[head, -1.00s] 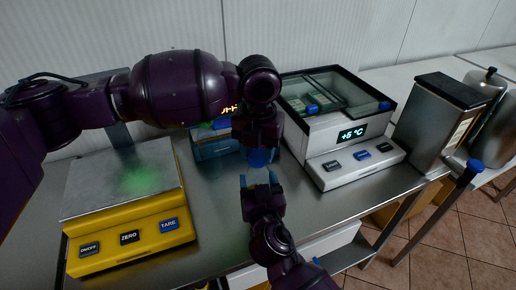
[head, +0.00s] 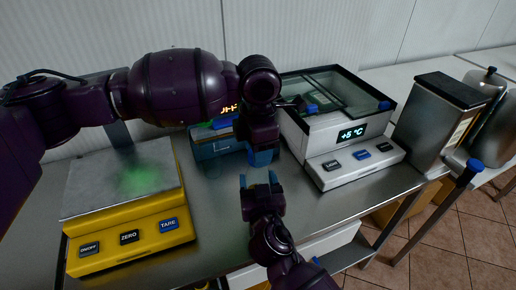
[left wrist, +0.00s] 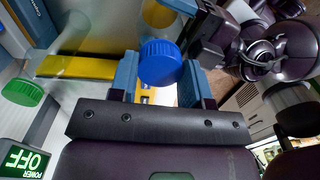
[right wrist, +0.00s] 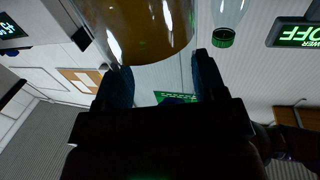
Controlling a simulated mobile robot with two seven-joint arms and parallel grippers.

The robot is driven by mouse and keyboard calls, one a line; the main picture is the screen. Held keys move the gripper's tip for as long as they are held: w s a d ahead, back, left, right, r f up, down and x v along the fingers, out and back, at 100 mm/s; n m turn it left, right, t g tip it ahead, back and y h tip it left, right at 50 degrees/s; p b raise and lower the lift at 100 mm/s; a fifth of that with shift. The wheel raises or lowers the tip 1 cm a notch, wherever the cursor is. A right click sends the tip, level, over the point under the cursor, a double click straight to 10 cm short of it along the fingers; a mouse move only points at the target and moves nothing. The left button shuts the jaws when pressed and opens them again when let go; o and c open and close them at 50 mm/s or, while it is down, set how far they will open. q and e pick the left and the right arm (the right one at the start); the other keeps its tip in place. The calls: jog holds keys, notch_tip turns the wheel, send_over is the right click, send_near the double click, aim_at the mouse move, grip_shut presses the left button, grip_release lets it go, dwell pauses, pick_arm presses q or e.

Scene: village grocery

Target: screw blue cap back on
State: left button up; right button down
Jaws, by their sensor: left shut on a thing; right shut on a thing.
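My left gripper (head: 263,157) points down above my right gripper (head: 261,180). In the left wrist view the left gripper (left wrist: 160,80) is shut on a ridged round blue cap (left wrist: 160,62). In the head view its fingers hide the cap. My right gripper also shows in the right wrist view (right wrist: 164,85), shut on a clear bottle with amber liquid (right wrist: 140,28). An amber round shape, likely this bottle, shows beyond the cap in the left wrist view. I cannot tell whether cap and bottle touch.
A yellow scale (head: 130,238) stands at left and a white cooled display box (head: 350,170) at right. A blue box (head: 215,148) is behind the left gripper. A clear bottle with a green cap (left wrist: 22,92) stands nearby. A metal canister (head: 435,125) is further right.

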pick_arm(q)
jog(key=o, duration=0.9)
jog(key=shift+r, duration=2.25)
jog(key=shift+r, duration=0.1)
jog(key=shift+c, duration=0.4)
